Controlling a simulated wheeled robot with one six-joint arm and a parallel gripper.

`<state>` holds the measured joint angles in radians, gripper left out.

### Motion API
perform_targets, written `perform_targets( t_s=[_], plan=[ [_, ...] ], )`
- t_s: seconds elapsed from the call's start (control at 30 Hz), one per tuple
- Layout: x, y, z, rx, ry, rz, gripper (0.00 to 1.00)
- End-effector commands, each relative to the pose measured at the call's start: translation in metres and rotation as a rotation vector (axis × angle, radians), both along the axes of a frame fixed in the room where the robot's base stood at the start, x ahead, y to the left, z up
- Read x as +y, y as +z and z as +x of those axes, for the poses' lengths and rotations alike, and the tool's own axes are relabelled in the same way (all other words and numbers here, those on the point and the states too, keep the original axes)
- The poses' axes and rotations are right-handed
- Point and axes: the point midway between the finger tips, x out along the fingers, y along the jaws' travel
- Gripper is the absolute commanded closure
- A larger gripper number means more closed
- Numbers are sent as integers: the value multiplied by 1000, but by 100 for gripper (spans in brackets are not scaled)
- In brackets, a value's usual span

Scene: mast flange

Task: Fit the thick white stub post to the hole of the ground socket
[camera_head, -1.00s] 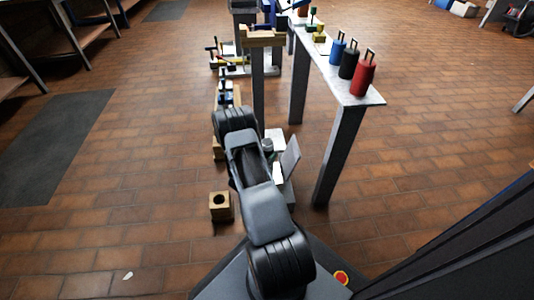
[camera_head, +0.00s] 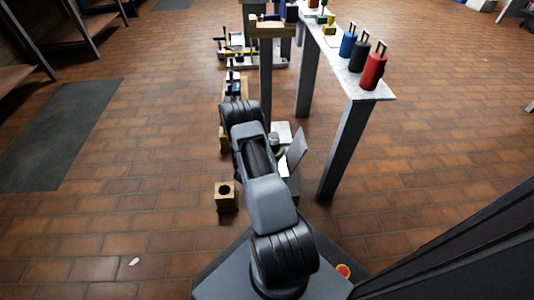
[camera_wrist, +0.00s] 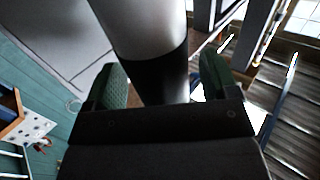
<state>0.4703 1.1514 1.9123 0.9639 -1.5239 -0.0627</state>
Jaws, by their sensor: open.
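In the wrist view, my gripper (camera_wrist: 163,86) is open, with a green-padded finger on each side of a thick pale post (camera_wrist: 140,22) with a black band. The post runs between the fingers, and a gap shows on the right side; contact on the left cannot be told. It looks like the white stub post. In the head view, a tan block with a round dark hole in its top, likely the ground socket (camera_head: 226,204), stands on the brick floor left of my arm. The hole looks empty.
A narrow raised shelf (camera_head: 340,70) on dark legs carries blue, black and red canisters (camera_head: 373,71) to the right of my arm. A tilted grey panel (camera_head: 295,150) stands close beside my arm. Floor left of the socket is mostly clear, with a dark mat (camera_head: 60,135) beyond.

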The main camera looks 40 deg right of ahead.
Motion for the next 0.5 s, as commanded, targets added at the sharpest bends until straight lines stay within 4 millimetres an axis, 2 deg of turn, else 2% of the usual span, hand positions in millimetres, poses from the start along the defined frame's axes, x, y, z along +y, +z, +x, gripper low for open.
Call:
perform_targets(
  t_s=[0.17, 0.5],
  plan=[
    [26, 3, -2, 4, 6, 0, 20],
    [94, 3, -11, 2, 7, 0, 20]
  ],
)
